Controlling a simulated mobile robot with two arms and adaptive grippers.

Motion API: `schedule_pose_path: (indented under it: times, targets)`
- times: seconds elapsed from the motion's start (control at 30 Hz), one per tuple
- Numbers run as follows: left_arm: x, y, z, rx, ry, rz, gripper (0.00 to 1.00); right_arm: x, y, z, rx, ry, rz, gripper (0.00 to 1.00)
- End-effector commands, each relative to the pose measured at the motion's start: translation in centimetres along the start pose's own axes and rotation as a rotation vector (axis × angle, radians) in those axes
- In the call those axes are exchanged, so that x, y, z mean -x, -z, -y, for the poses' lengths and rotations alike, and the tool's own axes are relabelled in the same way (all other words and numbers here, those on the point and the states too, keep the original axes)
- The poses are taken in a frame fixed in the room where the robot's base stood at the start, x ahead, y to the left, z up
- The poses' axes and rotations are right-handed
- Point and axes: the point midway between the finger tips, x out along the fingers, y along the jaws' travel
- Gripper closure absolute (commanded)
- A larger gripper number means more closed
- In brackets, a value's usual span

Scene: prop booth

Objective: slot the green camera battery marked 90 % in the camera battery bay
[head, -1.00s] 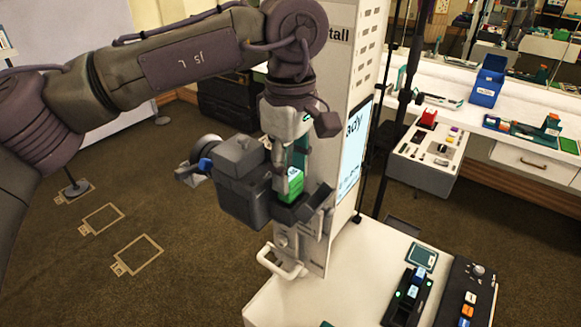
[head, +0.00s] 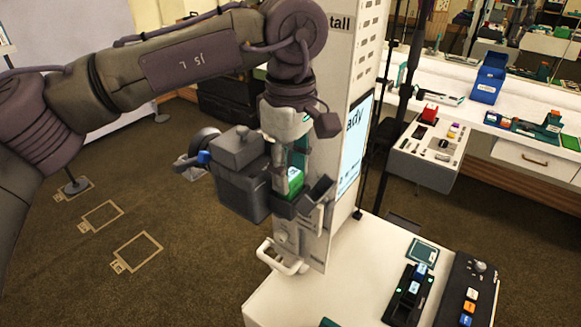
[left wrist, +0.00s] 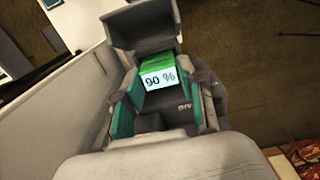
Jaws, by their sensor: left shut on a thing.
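The green battery (head: 294,181) is at the open bay of the dark grey camera (head: 236,190). In the left wrist view the battery (left wrist: 160,73) shows its green top and a white label reading 90 %. My left gripper (head: 296,170) points down at the bay and is shut on the battery. Its teal finger pads show on both sides in the left wrist view (left wrist: 160,100). The open bay door (head: 321,188) stands out beside the battery. The battery's lower part is hidden, so its depth in the bay cannot be told. My right gripper is not in view.
A white pillar with a screen (head: 355,143) stands close behind the gripper. A white counter (head: 300,305) holds a black charger (head: 408,294) and a dark control panel (head: 466,300). A blue bin (head: 487,80) stands on the back bench. The floor at left has outlined marks.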

Motion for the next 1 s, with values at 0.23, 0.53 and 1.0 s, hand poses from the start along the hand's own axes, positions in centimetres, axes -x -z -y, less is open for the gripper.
schedule_pose_path:
  times: [0.23,0.53,1.0]
  targets:
    - [-1.04,0.0,0.0,0.0,0.0,0.0,0.96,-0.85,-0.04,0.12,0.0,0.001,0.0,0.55]
    - [-1.12,0.0,0.0,0.0,0.0,0.0,0.96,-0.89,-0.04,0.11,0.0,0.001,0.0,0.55]
    - [-1.12,0.01,-0.01,0.0,0.0,0.0,0.31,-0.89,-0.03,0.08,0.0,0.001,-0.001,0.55]
